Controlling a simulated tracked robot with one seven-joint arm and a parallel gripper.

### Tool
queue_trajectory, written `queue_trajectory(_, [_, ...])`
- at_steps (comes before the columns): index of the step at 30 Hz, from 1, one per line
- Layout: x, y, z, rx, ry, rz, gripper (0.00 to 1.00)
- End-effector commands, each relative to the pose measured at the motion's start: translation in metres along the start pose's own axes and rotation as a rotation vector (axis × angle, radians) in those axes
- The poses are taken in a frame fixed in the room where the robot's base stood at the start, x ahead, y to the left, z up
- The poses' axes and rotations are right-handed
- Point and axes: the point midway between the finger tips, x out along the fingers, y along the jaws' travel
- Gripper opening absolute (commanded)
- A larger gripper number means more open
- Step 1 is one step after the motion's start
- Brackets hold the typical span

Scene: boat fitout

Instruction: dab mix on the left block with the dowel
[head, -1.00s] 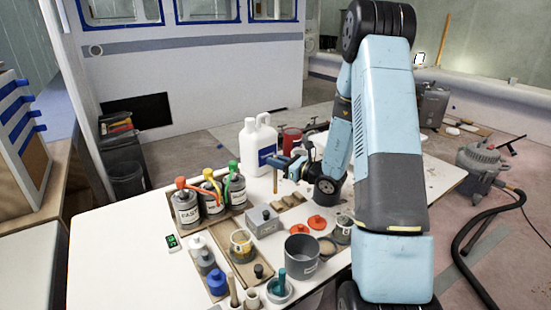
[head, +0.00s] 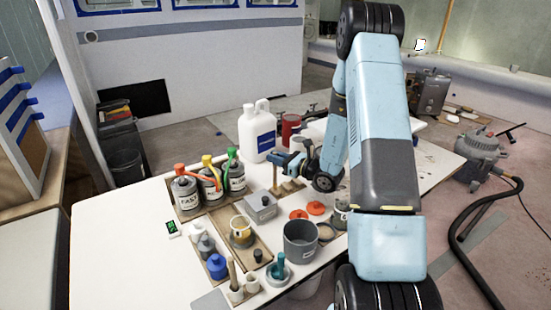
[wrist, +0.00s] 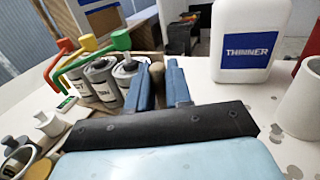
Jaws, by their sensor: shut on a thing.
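My gripper (head: 281,158) is shut on the dowel (head: 275,177), a thin tan stick hanging upright below the fingertips in the head view. The dowel's lower end is at the left block (head: 276,190) of a short row of tan blocks; I cannot tell whether it touches. The middle block (head: 288,186) and right block (head: 298,181) lie to the right. A clear cup with yellowish contents (head: 241,232) stands on a board; I cannot see mix on the block.
A white thinner jug (head: 255,135) stands behind my gripper. Several labelled cans (head: 210,185) with coloured spouts stand left. A grey box (head: 261,207), red lids (head: 315,208) and a grey pot (head: 300,240) are nearer. The table's left side (head: 120,240) is clear.

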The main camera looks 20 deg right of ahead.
Motion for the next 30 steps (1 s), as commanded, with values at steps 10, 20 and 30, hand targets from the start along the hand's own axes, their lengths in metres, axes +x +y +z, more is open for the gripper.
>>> queue_trajectory(10, [0.0002,0.0002,0.0000,0.000,0.000,0.000,0.00])
queue_trajectory(20, [0.0004,0.0004,-0.0029,0.000,0.000,0.001,0.00])
queue_trajectory(30, [0.0008,0.0007,-0.0060,0.000,0.000,0.002,0.00])
